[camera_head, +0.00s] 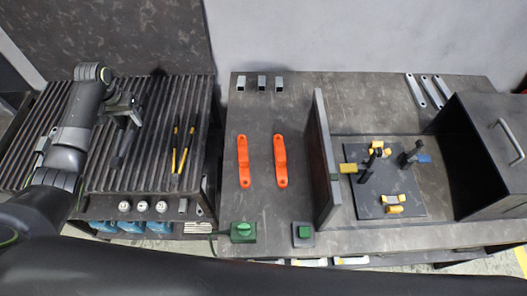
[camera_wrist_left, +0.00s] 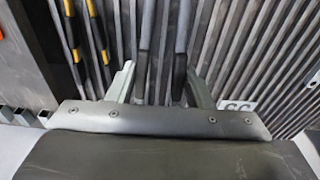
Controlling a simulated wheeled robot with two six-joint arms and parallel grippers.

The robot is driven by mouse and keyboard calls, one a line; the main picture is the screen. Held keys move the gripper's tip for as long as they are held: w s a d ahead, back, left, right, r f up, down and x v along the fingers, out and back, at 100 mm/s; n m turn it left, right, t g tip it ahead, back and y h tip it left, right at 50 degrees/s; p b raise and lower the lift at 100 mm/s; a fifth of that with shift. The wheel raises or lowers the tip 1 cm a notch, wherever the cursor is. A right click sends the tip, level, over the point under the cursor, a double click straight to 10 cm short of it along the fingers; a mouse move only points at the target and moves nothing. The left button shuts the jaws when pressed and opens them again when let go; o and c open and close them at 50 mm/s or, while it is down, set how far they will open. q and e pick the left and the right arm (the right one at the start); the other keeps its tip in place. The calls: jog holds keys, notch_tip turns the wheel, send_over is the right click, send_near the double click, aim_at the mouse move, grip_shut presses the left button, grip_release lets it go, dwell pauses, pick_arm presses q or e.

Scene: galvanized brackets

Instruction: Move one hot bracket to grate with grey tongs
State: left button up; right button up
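My left gripper (camera_head: 122,122) is low over the slatted grate (camera_head: 60,115) on the left bench. In the left wrist view, the grey tongs' two handles (camera_wrist_left: 182,45) run between its spread fingers (camera_wrist_left: 160,80). The fingers lie close beside the handles; whether they press on them I cannot tell. The gripper partly hides these tongs in the head view (camera_head: 119,153). My right gripper is not in view.
Black-and-yellow tongs (camera_head: 184,145) lie on the grate beside my left gripper. Two orange handle-like pieces (camera_head: 280,160) lie on the middle bench. An upright dark panel (camera_head: 322,160) stands left of the plate, and a black box with a handle (camera_head: 490,150) stands right of it.

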aim_at(131, 126)
pick_arm(q)
jog(key=s+d+r+p, duration=0.2)
jog(key=p, duration=0.1)
jog(key=shift+s+r, duration=0.2)
jog(key=s+d+r, duration=0.3)
jog(key=s+d, duration=0.1)
jog(key=s, duration=0.2)
jog(key=shift+d, duration=0.35)
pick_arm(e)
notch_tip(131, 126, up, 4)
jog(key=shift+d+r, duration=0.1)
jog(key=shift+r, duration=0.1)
pick_arm(q)
jog(key=shift+w, duration=0.1)
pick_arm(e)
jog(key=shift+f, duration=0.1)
